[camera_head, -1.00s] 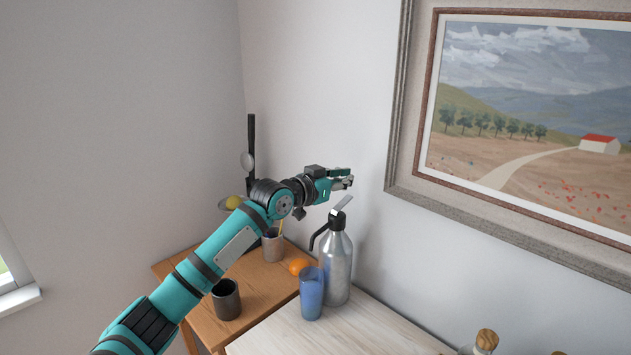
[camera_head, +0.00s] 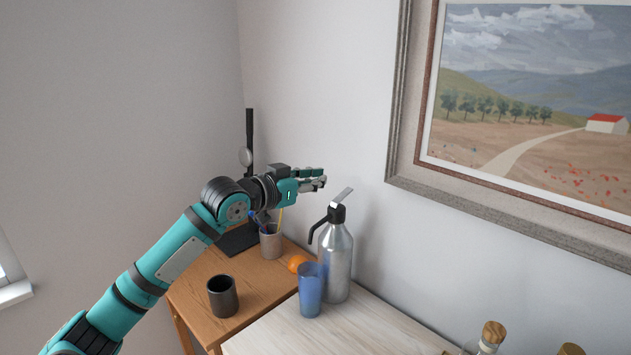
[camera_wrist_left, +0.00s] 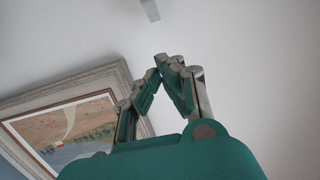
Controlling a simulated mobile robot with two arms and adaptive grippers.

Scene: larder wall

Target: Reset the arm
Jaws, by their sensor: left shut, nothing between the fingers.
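My left arm comes in from the left in the head view, and its gripper (camera_head: 318,178) is up above the small wooden table, left of the pump flask's top. The gripper points right, toward the wall. In the left wrist view its fingers (camera_wrist_left: 169,64) meet at the tips, shut with nothing between them. My right gripper is not in view.
A silver pump flask (camera_head: 337,262) and a blue glass (camera_head: 310,292) stand on the pale tabletop (camera_head: 375,330). A dark mug (camera_head: 222,297), a pencil cup (camera_head: 270,243) and an orange (camera_head: 297,263) are on the brown table (camera_head: 255,290). A framed painting (camera_head: 402,120) hangs right.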

